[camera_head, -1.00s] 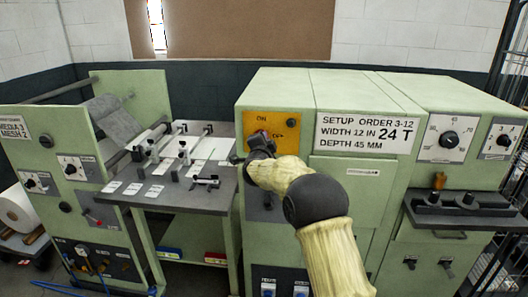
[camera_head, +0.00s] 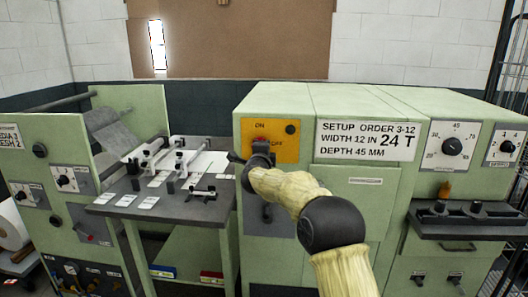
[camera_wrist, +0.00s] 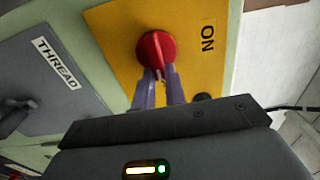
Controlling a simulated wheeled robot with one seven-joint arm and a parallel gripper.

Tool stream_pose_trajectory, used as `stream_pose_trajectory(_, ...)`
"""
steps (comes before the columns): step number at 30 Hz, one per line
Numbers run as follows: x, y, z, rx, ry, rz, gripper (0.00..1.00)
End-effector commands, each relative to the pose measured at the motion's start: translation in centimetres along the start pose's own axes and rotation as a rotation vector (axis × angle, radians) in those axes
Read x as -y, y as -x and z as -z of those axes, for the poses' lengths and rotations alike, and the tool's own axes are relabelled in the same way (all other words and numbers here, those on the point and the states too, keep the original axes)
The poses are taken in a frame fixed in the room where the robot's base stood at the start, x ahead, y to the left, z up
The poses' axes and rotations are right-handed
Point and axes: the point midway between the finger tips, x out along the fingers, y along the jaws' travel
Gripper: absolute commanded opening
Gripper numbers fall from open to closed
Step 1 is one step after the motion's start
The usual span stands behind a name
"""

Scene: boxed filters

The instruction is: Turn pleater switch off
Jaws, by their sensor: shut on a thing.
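The pleater switch is a red rotary knob (camera_wrist: 155,50) on a yellow plate (camera_wrist: 110,30) marked ON. In the head view the yellow plate (camera_head: 290,150) is on the front of the green machine, with ON above and OFF at the right. My gripper (camera_wrist: 160,85) is shut on the knob's raised ridge, one finger on each side. In the wrist view the ridge points down, towards my gripper, and not at ON. In the head view my gripper (camera_head: 259,152) covers most of the knob. The OFF mark is hidden in the wrist view.
A grey THREAD panel (camera_wrist: 45,75) with a black handle lies beside the yellow plate. A white setup sign (camera_head: 367,141) and more dials (camera_head: 452,146) are to the right. A worktable (camera_head: 185,205) with clamps stands at left.

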Motion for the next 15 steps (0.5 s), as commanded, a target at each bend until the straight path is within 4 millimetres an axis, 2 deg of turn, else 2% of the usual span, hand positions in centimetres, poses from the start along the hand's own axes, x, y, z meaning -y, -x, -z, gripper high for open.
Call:
stream_pose_trajectory(5, -0.23, -0.03, 0.07, -0.002, -0.001, -0.004, 0.00)
stream_pose_trajectory(6, -0.24, -0.03, 0.07, -0.002, -0.001, -0.004, 0.20)
stream_pose_trajectory(8, -0.22, -0.03, 0.07, -0.001, -0.001, -0.004, 0.32)
stream_pose_trajectory(15, -0.11, -0.01, 0.01, 0.000, 0.001, -0.002, 0.35)
